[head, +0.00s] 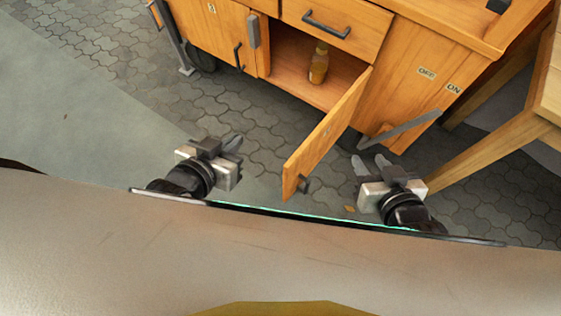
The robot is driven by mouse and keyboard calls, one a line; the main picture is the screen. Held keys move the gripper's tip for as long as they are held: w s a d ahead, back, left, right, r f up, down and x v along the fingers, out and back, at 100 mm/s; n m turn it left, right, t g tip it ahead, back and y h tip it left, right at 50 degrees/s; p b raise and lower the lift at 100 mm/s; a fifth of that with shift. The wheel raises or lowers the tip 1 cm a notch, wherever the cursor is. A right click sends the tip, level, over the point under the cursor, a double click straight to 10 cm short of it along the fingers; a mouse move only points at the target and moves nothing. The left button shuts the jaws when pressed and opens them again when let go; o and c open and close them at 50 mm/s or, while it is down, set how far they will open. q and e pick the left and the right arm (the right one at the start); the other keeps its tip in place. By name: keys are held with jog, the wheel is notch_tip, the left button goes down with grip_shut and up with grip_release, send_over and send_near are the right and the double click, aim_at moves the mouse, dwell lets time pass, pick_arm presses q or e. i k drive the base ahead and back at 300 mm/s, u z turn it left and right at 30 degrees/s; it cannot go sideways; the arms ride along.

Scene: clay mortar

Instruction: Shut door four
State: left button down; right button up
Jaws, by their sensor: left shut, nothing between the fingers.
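An orange wooden cabinet door (329,136) stands open, swung out toward me from a cabinet compartment. A small mark on its face is too small to read, so I cannot tell for sure that it is door four. A dark handle (304,185) sits near its free end. My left gripper (234,144) is shut and empty, left of the door and apart from it. My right gripper (371,163) is to the right of the door, with its fingers apart and nothing seen between them.
The open compartment (291,77) holds a yellow-brown bottle (319,62). A drawer (335,24) above it is shut. A grey metal bar (400,130) juts from the cabinet at right. A wooden table leg (490,158) stands further right. Paved floor (225,105) left of the door is clear.

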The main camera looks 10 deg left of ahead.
aim_at(296, 169)
jog(key=u, duration=0.9)
jog(key=k, duration=0.9)
jog(key=z, duration=1.55)
